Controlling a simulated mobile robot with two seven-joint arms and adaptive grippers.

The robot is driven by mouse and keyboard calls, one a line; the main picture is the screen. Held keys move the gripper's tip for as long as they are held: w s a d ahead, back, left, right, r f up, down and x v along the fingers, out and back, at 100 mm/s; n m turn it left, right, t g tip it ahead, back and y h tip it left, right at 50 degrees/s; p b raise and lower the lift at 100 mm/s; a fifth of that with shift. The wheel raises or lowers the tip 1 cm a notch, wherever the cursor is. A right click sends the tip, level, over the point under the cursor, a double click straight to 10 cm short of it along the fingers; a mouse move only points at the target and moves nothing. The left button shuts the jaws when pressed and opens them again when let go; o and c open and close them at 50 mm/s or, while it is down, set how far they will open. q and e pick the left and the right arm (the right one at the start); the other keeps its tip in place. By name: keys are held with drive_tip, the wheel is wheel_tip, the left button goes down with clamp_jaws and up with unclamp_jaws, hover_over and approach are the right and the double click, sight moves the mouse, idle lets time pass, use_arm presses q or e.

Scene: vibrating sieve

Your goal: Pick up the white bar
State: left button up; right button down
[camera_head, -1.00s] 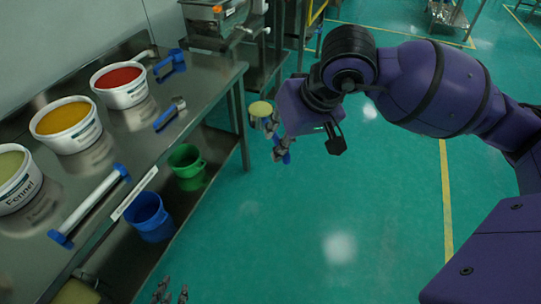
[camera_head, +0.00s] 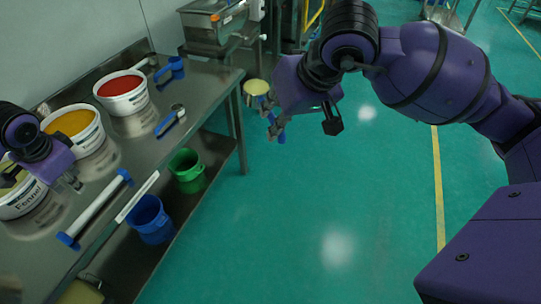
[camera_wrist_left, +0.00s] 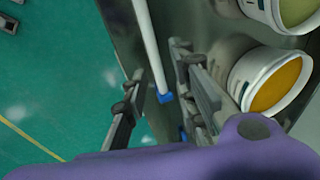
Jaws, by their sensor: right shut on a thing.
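The white bar (camera_head: 95,210) has blue end pieces and lies flat on the steel table near its front edge. My left gripper (camera_head: 72,184) is over the table, just left of the bar in the head view. In the left wrist view my left gripper (camera_wrist_left: 158,70) is open, and the white bar (camera_wrist_left: 148,40) shows between its fingers, with a blue end near them. I cannot tell whether they touch it. My right gripper (camera_head: 275,124) is shut on a scoop (camera_head: 257,88) with a blue handle and pale yellow contents, held off the table.
Tubs with red (camera_head: 122,92), orange (camera_head: 75,128) and green-yellow (camera_head: 20,200) contents stand along the table's back. Blue-handled tools (camera_head: 169,121) lie farther along. A green jug (camera_head: 187,171) and a blue jug (camera_head: 152,219) stand on the lower shelf. The floor right of the table is clear.

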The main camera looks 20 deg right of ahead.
use_arm(q)
drive_tip(key=s+a+f+g, duration=0.1)
drive_tip(key=s, duration=0.2)
hover_over(85, 213)
drive_tip(key=s, duration=0.2)
drive_tip(key=f, duration=0.3)
drive_tip(key=d+f, duration=0.1)
drive_tip(key=f, duration=0.1)
drive_tip(key=shift+w+f, duration=0.25)
drive_tip(key=shift+f, duration=0.05)
use_arm(e)
drive_tip(key=shift+w+f, duration=0.1)
drive_tip(key=shift+f, duration=0.3)
use_arm(q)
drive_tip(key=shift+w+a+f+b, duration=0.1)
drive_tip(key=shift+w+a+f, duration=0.1)
drive_tip(key=shift+f, duration=0.8)
drive_tip(key=shift+w+a+f+b, duration=0.15)
drive_tip(key=shift+w+f, duration=0.1)
drive_tip(key=shift+f, duration=0.7)
drive_tip(key=shift+w+a+f+b, duration=0.1)
drive_tip(key=shift+w+a+f, duration=0.1)
drive_tip(key=shift+f, duration=0.8)
use_arm(e)
drive_tip(key=shift+f, duration=0.4)
use_arm(q)
drive_tip(key=shift+c, duration=0.2)
clamp_jaws()
drive_tip(key=shift+r, duration=0.1)
